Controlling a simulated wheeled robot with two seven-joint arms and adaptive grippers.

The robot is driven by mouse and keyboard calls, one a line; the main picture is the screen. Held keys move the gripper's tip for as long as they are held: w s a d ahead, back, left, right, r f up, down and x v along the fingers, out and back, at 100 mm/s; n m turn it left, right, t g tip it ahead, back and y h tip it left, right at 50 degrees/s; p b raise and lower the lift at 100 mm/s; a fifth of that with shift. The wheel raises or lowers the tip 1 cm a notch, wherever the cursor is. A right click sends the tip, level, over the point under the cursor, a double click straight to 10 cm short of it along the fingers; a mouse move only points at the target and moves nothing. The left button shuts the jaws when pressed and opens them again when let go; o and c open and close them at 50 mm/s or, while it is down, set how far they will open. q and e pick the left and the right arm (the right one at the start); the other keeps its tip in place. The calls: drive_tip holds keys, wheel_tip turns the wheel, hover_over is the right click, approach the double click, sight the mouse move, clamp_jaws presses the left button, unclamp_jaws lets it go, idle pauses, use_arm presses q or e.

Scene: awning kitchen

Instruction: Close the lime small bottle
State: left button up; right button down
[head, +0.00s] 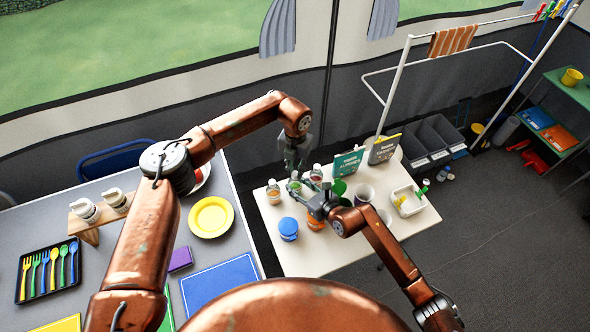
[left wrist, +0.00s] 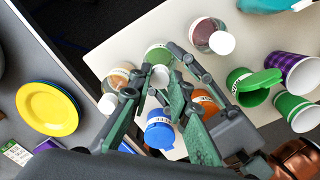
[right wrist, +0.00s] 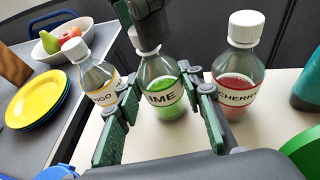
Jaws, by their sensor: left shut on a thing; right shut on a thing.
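The lime small bottle (right wrist: 162,90) stands upright in the right wrist view, clear with green contents and a LIME label. My right gripper (right wrist: 163,92) is shut around its body, one finger on each side. My left gripper (right wrist: 147,12) comes down from above and is shut on the white cap (right wrist: 145,40) at the bottle's neck. I cannot tell whether the cap is seated. In the left wrist view the cap (left wrist: 160,77) shows between the left fingers, over the green bottle (left wrist: 158,54). In the head view both grippers meet at the bottle (head: 294,184).
A mango bottle (right wrist: 98,80) and a cherry bottle (right wrist: 238,75) flank the lime one closely, both white-capped. The white table (head: 300,262) also holds a blue-lidded jar (head: 288,228), cups and a white basket (head: 408,203). A yellow plate (head: 211,217) lies on the grey counter.

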use_arm(q)
drive_tip(key=m, duration=0.9)
drive_tip(key=shift+m, duration=0.4)
drive_tip(key=m, duration=0.5)
drive_tip(key=shift+s+m, duration=0.1)
drive_tip(key=shift+m, duration=0.3)
drive_tip(key=m, duration=0.5)
drive_tip(key=shift+m, duration=0.3)
drive_tip(key=m, duration=0.4)
drive_tip(key=shift+f, duration=0.1)
drive_tip(key=m, duration=0.3)
drive_tip(key=shift+m, duration=0.4)
drive_tip(key=m, duration=0.5)
drive_tip(key=shift+a+m, duration=0.1)
drive_tip(key=shift+m, duration=0.2)
drive_tip(key=m, duration=0.3)
drive_tip(key=shift+m, duration=0.4)
